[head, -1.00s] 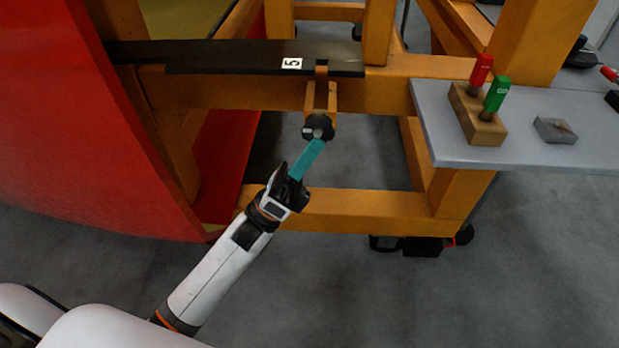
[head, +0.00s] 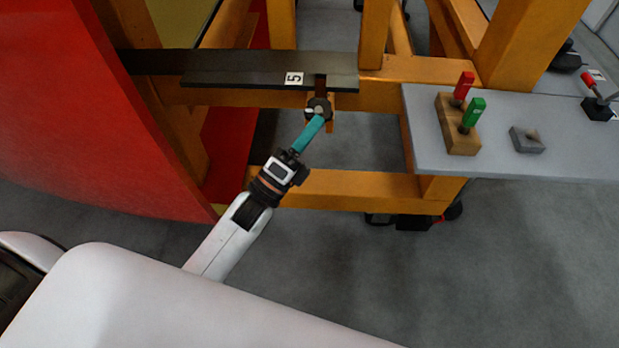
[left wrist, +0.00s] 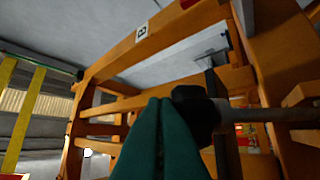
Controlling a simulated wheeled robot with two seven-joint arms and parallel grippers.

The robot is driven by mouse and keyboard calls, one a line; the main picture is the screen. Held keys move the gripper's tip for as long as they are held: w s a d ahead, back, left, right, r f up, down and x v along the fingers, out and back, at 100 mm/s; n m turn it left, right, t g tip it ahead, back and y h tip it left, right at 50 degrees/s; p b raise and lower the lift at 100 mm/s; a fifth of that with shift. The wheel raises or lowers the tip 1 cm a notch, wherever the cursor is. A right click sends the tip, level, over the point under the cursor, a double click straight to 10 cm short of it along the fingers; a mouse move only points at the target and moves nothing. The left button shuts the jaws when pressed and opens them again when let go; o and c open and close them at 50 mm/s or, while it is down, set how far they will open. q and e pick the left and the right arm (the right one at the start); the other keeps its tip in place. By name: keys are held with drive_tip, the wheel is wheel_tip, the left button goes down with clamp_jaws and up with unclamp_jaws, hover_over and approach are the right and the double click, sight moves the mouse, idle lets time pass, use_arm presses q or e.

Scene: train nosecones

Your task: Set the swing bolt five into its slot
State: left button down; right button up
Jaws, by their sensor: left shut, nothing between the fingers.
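The swing bolt five shows in the head view by its dark round nut (head: 319,108), just below the slot (head: 320,84) in the dark plate edge beside the "5" label (head: 294,78). Its shank is mostly hidden behind the nut there. My left gripper (head: 318,123) has its teal fingers shut and empty, tips at the underside of the nut. In the left wrist view the shut fingers (left wrist: 160,110) are beside the black nut (left wrist: 194,108), and the grey shank (left wrist: 265,113) runs right from it. Contact looks likely but is not certain. My right gripper is not in view.
An orange frame (head: 350,190) surrounds the bolt. The red nosecone (head: 80,100) stands at the left. A grey shelf (head: 560,163) at the right holds a wooden block (head: 457,135) with red and green handles, and a small grey block (head: 527,140). Grey floor is open in front.

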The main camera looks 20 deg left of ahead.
sight(313, 106)
use_arm(q)
drive_tip(key=w+r+n+y+p, duration=0.1)
drive_tip(key=p, duration=0.1)
drive_tip(key=w+r+n+g+y+p, duration=0.1)
drive_tip(key=r+p, duration=0.1)
drive_tip(key=p, duration=0.1)
drive_tip(key=w+a+r+n+p, duration=0.1)
drive_tip(key=w+r+p, duration=0.1)
drive_tip(key=p, duration=0.1)
drive_tip(key=shift+r+g+y, duration=0.1)
drive_tip(key=shift+g+y, duration=0.2)
drive_tip(key=shift+y, duration=0.1)
drive_tip(key=w+a+r, duration=0.2)
drive_tip(key=w, duration=0.5)
drive_tip(key=shift+a+b, duration=0.15)
drive_tip(key=shift+b, duration=0.25)
drive_tip(key=shift+r, duration=0.2)
